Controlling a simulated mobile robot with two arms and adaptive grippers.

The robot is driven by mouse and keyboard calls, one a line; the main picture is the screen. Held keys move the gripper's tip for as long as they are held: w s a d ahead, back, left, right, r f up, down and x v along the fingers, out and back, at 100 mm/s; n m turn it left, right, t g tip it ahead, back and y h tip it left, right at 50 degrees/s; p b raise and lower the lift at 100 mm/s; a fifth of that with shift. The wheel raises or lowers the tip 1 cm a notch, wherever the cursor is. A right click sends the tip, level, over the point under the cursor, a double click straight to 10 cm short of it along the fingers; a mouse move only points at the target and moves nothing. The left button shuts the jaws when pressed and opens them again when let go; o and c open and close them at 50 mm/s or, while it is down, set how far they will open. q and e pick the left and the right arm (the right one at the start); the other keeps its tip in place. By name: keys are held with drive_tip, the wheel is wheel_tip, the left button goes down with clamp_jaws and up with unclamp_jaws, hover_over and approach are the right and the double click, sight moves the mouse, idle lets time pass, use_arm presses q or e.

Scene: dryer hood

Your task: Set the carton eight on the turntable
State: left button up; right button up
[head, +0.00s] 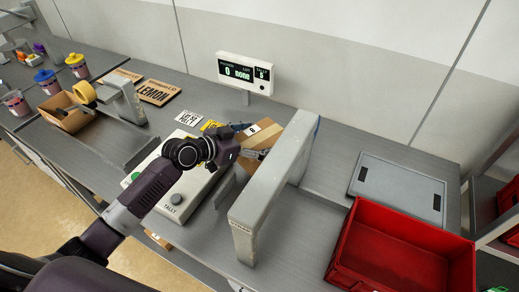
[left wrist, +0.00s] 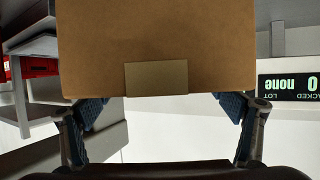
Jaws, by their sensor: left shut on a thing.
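A brown cardboard carton (head: 262,134) is held by my left gripper (head: 250,152), beside the grey arch in the head view. In the left wrist view the carton (left wrist: 158,40) fills the upper middle, with a tan patch on its face, and the blue finger pads of my left gripper (left wrist: 162,112) press on both sides of it. The carton's number is not readable. I cannot pick out a turntable for certain. My right gripper is not in view.
A grey arch (head: 262,195) stands close right of the carton. A TALLY box (head: 180,195) lies under my left arm. A display reading "0 none" (head: 246,73) stands behind. A flat grey panel (head: 398,188) and a red crate (head: 395,255) are at right.

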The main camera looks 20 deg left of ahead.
use_arm(q)
drive_tip(key=shift+w+f, duration=0.1)
drive_tip(key=shift+f, duration=3.05)
drive_tip(key=shift+f, duration=0.1)
drive_tip(key=o, duration=1.3)
drive_tip(key=shift+f, duration=0.15)
drive_tip(key=shift+o, duration=1.4)
